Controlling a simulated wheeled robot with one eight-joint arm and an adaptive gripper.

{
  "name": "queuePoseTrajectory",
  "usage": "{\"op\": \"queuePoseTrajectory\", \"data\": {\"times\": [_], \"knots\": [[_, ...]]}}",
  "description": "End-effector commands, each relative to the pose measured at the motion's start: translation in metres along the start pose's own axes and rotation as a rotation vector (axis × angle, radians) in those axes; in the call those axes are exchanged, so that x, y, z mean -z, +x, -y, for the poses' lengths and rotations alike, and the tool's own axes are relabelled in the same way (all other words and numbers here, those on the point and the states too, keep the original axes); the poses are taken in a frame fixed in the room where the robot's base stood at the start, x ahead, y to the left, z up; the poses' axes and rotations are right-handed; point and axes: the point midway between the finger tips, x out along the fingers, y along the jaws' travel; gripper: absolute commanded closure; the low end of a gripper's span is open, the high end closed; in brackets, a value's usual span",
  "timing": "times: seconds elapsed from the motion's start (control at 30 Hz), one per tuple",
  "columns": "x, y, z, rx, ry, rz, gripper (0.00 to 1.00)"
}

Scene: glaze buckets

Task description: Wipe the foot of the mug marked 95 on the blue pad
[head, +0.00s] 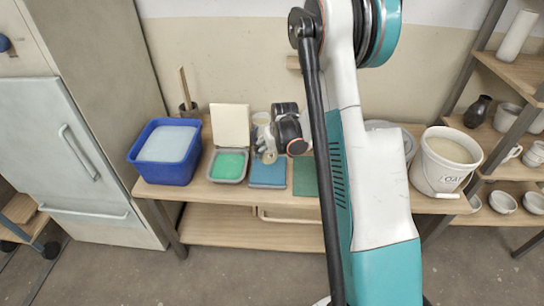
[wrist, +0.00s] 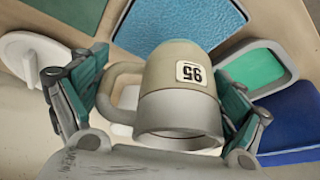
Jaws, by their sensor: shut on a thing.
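The beige mug marked 95 (wrist: 180,85) is between the fingers of my gripper (wrist: 160,108) in the wrist view. Its number label looks upside down there. Its grey-banded end is nearest the camera, and the beige end points toward the blue pad (wrist: 180,22). Its handle is at the left, by the left finger. In the head view my gripper (head: 270,148) is above the back part of the blue pad (head: 268,175). The mug is small and partly hidden there. I cannot tell whether the mug touches the pad.
A green-filled tray (head: 229,165) with a raised pale lid and a blue bucket (head: 165,152) stand left of the pad. A dark green mat (head: 304,177) lies right of it. A white bucket (head: 441,175) stands at the table's right end, beside shelves of pottery.

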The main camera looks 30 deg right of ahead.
Motion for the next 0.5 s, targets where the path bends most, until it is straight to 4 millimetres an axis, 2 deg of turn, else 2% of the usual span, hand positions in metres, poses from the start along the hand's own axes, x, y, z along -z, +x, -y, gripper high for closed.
{"op": "queuePoseTrajectory", "data": {"times": [0.03, 0.13, 0.27, 0.5], "knots": [[0.004, 0.009, -0.003, 0.001, 0.001, 0.0, 0.44], [0.007, 0.011, -0.004, 0.001, 0.001, 0.0, 0.44], [0.004, 0.017, -0.004, 0.001, 0.001, 0.0, 0.44], [-0.005, 0.038, -0.004, 0.001, 0.001, 0.0, 0.44]]}}
